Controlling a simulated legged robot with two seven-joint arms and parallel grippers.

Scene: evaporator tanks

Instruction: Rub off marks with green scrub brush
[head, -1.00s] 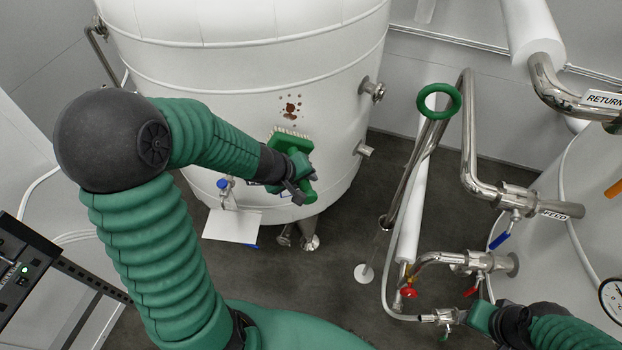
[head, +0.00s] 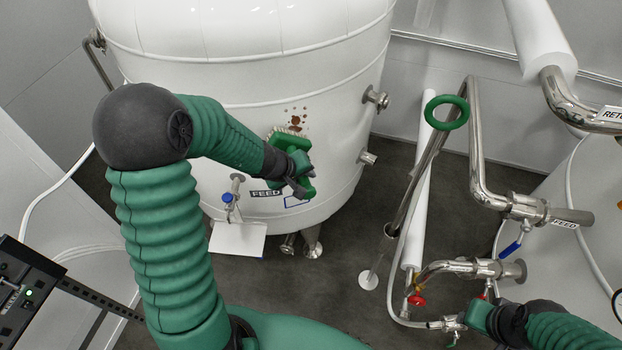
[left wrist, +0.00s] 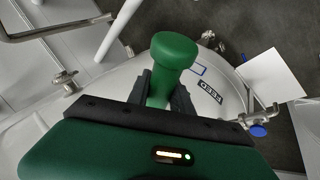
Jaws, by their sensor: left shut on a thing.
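The green scrub brush (head: 284,140) is held by my left gripper (head: 299,176) against or close to the front of the white tank (head: 200,75). Its pale bristles face the tank; whether they touch it I cannot tell. Brown marks (head: 296,120) show on the tank just above the brush, and the brush may hide some of them. In the left wrist view, the round green handle end (left wrist: 174,52) sticks up between the two dark fingers. My right gripper (head: 473,316) is at the lower right beside the pipes; its fingers do not show clearly.
A white sheet (head: 238,238) and a blue-handled valve (head: 228,198) sit at the tank's lower left. Metal stubs (head: 376,98) stick out on its right. A green ring handle (head: 446,113) and steel pipes (head: 480,160) stand further right. Dark floor (head: 345,225) lies between.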

